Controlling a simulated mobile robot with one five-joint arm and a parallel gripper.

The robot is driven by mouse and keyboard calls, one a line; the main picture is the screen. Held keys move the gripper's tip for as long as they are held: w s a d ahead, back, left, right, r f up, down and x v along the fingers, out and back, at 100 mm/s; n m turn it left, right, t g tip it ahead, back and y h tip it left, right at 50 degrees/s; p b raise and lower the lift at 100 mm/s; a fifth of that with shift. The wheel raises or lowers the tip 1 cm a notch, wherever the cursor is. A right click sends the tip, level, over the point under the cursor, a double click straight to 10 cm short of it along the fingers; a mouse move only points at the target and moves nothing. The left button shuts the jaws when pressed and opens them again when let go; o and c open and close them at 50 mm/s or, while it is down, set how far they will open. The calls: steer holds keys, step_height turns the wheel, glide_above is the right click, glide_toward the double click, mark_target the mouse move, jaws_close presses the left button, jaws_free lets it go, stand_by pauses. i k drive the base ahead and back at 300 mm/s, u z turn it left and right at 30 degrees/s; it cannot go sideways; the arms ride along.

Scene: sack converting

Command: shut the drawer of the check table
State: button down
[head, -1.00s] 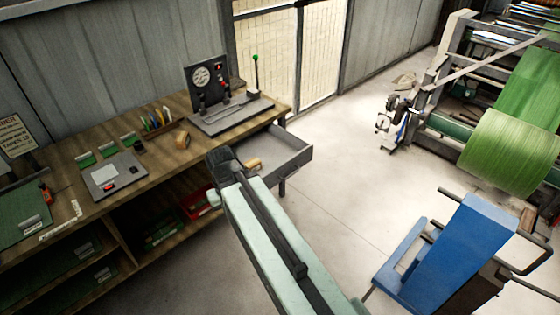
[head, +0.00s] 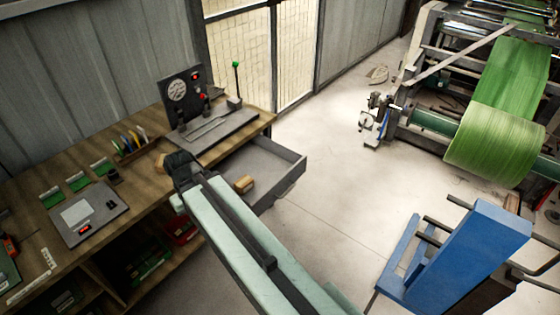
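The check table (head: 150,180) is a wooden bench along the wall, at the left of the head view. Its grey drawer (head: 290,175) is pulled out at the bench's right end, toward the open floor. A small tan block (head: 244,184) lies inside the drawer. My gripper (head: 182,168) is at the end of my pale green arm, which reaches up from the bottom of the picture. It appears in front of the bench edge, left of the drawer. Its fingers are dark and too small to tell open or shut. My arm hides the drawer's near left part.
A gauge panel (head: 182,95) and a green-knobbed lever (head: 236,80) stand on the bench. A blue cart (head: 455,255) stands at the lower right. A machine with a green roll (head: 495,145) is at the right. The floor between drawer and cart is clear.

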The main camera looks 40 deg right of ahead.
mark_target(273, 167)
steer(key=i, duration=1)
steer(key=z, duration=0.05)
